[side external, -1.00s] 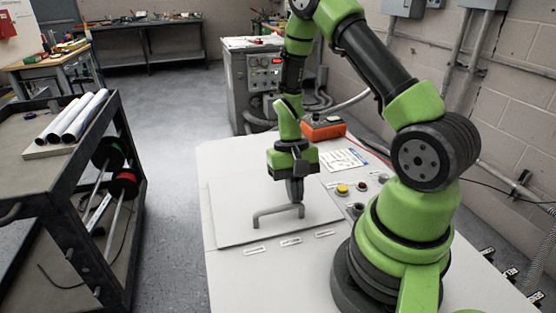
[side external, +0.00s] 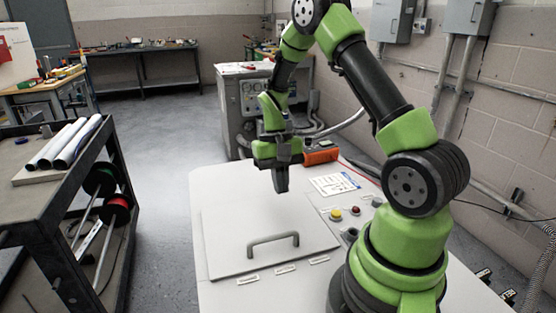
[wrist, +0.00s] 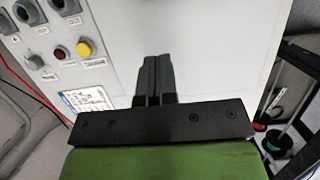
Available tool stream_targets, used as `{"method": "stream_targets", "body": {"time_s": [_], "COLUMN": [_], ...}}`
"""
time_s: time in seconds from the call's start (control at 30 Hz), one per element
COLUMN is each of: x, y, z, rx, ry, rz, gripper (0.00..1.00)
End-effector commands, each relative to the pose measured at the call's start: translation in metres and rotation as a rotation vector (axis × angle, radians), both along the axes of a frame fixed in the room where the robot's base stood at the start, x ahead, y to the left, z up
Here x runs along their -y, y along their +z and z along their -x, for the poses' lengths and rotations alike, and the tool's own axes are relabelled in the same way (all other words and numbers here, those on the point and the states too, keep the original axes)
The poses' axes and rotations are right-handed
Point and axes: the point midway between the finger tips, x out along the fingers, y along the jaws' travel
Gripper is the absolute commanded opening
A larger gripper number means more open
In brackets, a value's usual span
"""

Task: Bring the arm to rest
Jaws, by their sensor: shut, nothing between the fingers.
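My gripper (side external: 281,188) is shut and empty. In the side external view it hangs pointing down, in the air above the white panel lid on the bench and apart from the grey handle (side external: 273,246). The handle stands on the flat lid (side external: 227,258) near its front edge. In the wrist view my gripper's dark fingers (wrist: 154,64) are together against the pale surface, with nothing between them. The handle is not visible in the wrist view.
Beside the lid are a yellow button (side external: 336,214), a red button (side external: 356,210) and knobs. A printed sheet (side external: 335,184) and an orange device (side external: 320,156) lie behind. A cart (side external: 60,215) with white rolls stands left. The air around my gripper is clear.

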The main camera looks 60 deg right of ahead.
Motion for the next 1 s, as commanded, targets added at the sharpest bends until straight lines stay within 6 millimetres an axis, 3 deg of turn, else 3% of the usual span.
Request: {"method": "stream_targets", "body": {"time_s": [0.13,0.47,0.73,1.0], "x": [0.006,0.003,-0.054,-0.112], "y": [0.029,0.064,0.141,0.195], "z": [-0.007,-0.012,-0.002,0.044], "rx": [0.005,0.038,0.294,0.603], "ry": [0.001,0.02,0.132,0.251], "rz": [0.003,0.018,0.103,0.142], "gripper": [0.0,0.0,0.0,0.0]}}
